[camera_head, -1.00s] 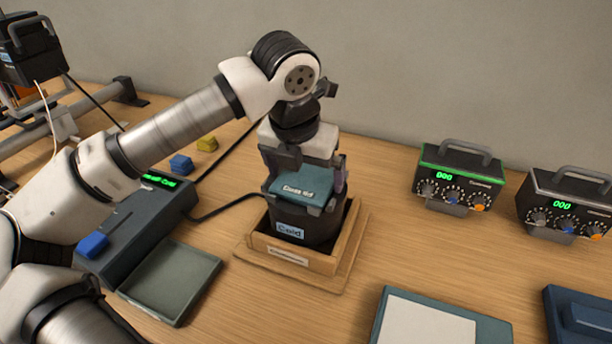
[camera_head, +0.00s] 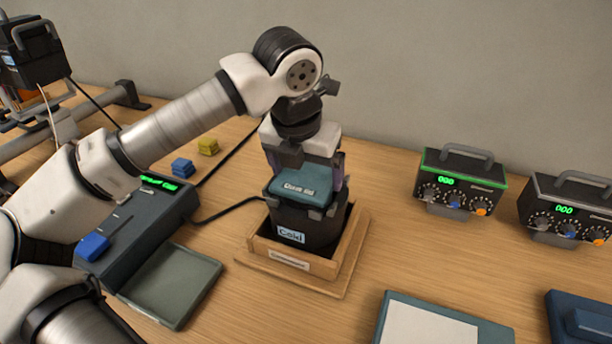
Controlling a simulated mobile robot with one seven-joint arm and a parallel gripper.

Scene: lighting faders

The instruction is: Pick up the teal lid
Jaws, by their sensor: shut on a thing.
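The teal lid (camera_head: 300,186) is a flat block with small white lettering on it. It is at the top of a black container (camera_head: 303,231) with a pale label. My gripper (camera_head: 305,188) points down over the container, shut on the teal lid with a finger at each side. I cannot tell whether the lid still touches the container's rim. The container stands in a wooden tray (camera_head: 262,253), and the gripper hides the lid's far side.
A grey-green shallow tray (camera_head: 172,285) lies left of the wooden tray, beside a dark fader console (camera_head: 135,228) with a green display. A blue block (camera_head: 182,166) and a yellow block (camera_head: 208,146) sit behind. Two control boxes (camera_head: 460,182) stand right. Bare table lies between.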

